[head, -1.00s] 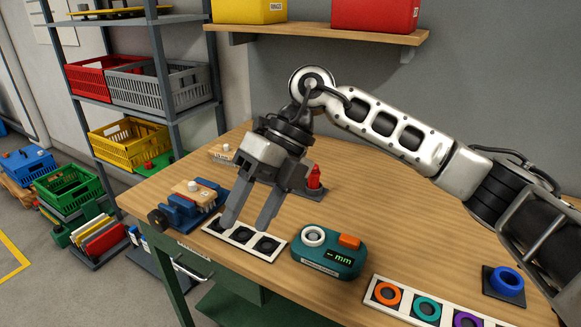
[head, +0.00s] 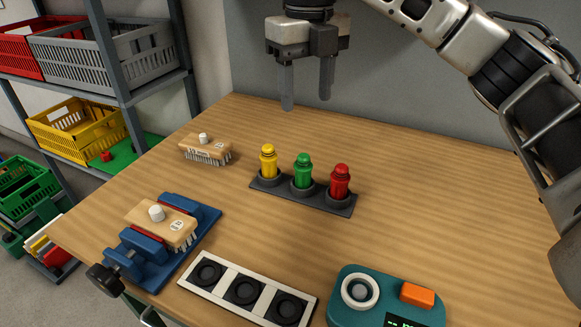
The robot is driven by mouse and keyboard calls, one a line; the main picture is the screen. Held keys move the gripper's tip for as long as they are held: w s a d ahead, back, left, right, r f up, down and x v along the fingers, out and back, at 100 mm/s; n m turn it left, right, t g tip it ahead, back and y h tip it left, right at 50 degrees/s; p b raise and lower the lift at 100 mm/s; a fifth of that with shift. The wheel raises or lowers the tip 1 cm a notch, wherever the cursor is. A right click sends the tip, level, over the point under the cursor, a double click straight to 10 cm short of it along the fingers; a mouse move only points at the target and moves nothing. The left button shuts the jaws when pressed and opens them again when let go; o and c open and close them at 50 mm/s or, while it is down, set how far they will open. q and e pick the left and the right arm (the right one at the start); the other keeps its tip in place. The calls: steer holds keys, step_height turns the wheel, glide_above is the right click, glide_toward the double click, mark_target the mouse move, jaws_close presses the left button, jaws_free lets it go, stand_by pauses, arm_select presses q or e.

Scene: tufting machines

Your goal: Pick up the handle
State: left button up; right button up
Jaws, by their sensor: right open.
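Three upright handle-like pieces stand in a dark stand (head: 322,203) on the table: a yellow one (head: 268,160), a green one (head: 303,173) and a red one (head: 340,181). I cannot tell which of them is the task's handle. My right gripper (head: 307,103) is open and empty, its fingers pointing down. It hangs above the table, up in the picture from the stand and apart from the pieces. My left gripper is not in view.
A bristled wooden block (head: 206,148) lies at the left. Another wooden block (head: 174,227) sits in a blue vise (head: 135,258). A white-framed strip of dark round sockets (head: 225,271) and a teal gauge (head: 385,297) are in front. The table's right side (head: 450,200) is clear.

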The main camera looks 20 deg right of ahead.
mark_target(304, 165)
steer(key=f+b, duration=0.1)
steer(key=f, duration=0.2)
steer(key=w+f+b, duration=0.1)
steer(key=f, duration=0.3)
steer(key=f+b, duration=0.1)
steer(key=f, duration=0.3)
steer(key=shift+w+f, duration=0.15)
steer(key=shift+f, duration=0.05)
steer(key=shift+w+d+f, duration=0.1)
steer(key=shift+d+f, duration=0.1)
steer(key=shift+f, duration=1.4)
steer(key=shift+w+d+f, duration=0.1)
steer(key=shift+d+f, duration=0.1)
steer(key=shift+f, duration=1.4)
steer(key=c, duration=1)
